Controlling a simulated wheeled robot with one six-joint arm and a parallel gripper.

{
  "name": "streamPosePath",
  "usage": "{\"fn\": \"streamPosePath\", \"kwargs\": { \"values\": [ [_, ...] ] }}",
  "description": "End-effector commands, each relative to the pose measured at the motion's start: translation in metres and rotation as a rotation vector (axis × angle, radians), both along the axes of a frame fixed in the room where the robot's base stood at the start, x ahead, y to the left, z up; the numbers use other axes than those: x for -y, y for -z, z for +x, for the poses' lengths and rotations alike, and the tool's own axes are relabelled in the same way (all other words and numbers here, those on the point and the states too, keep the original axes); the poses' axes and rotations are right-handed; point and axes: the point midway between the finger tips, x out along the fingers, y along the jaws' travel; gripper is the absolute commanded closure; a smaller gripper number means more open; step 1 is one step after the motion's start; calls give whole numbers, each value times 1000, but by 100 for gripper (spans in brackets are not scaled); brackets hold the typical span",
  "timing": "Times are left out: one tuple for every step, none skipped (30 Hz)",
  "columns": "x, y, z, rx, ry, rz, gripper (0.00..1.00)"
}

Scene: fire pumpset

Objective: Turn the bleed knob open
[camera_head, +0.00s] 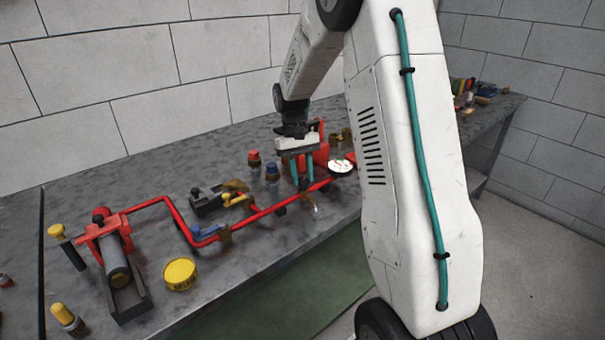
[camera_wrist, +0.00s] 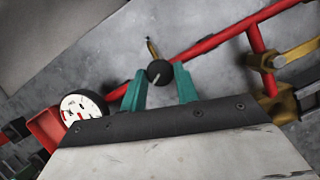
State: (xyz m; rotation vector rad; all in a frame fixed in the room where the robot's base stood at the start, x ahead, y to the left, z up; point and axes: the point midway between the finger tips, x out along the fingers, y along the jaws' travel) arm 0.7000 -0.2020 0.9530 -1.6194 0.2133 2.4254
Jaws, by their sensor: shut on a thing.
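The bleed knob (camera_wrist: 160,72) is a small round black knob with a pale line on its face, seen in the wrist view beside the red pipe (camera_wrist: 208,45). My gripper (camera_wrist: 160,80) has its two teal fingers on either side of the knob and is shut on it. In the head view my gripper (camera_head: 302,180) points down at the red pipe (camera_head: 265,214) over the bench. There the fingers hide the knob, and I cannot make it out. A short brass piece (camera_wrist: 152,48) sticks out just beyond the knob in the wrist view.
A white-faced gauge (camera_head: 340,166) is right of my gripper in the head view; it also shows in the wrist view (camera_wrist: 80,108). Red-capped (camera_head: 254,158) and blue-capped (camera_head: 272,171) fittings stand to the left. A yellow round tin (camera_head: 180,274) sits near the bench's front edge.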

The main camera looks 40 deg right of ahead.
Motion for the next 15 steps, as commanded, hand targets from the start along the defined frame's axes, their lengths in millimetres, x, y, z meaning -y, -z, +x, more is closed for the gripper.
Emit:
{"fn": "streamPosePath", "kwargs": {
  "values": [
    [-1,0,1,1,-15,0,92],
    [-1,0,1,1,-22,0,92],
    [-1,0,1,2,-29,0,92],
    [-1,0,1,2,-34,1,92],
    [-1,0,1,2,-39,0,92],
    [-1,0,1,2,-43,0,92],
    [-1,0,1,2,-45,0,92],
    [-1,0,1,2,-47,1,92],
    [-1,0,1,2,-49,0,92],
    [-1,0,1,2,-50,1,92],
    [-1,0,1,2,-52,0,92],
    [-1,0,1,2,-52,0,92],
    [-1,0,1,2,-52,0,92],
    [-1,0,1,2,-52,0,92],
    [-1,0,1,2,-51,0,92]
  ]
}}
